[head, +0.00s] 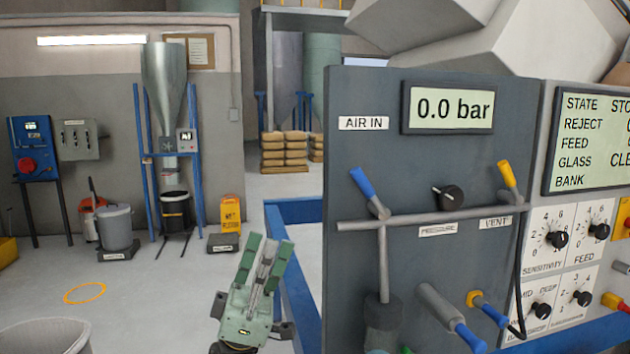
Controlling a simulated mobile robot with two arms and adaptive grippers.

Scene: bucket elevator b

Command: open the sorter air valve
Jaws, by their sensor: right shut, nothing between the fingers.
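The sorter's dark grey air panel (350,260) stands at the centre right, with a display (448,107) reading 0.0 bar. Below the AIR IN label (363,123) a valve with a blue lever handle (362,182) sits on a grey pipe; the lever points up and to the left. A yellow lever (507,174) stands near the VENT label (496,223), and a black pressure knob (447,197) is between them. My right gripper (268,245) is green, points up and is shut and empty. It is left of and below the blue lever, apart from it. My left gripper is out of view.
A blue frame (290,212) runs beside the panel. Lower pipe fittings have blue handles (470,338). A control panel with knobs (557,240) and a status screen (590,140) adjoins at the right. Open floor (150,285) lies to the left.

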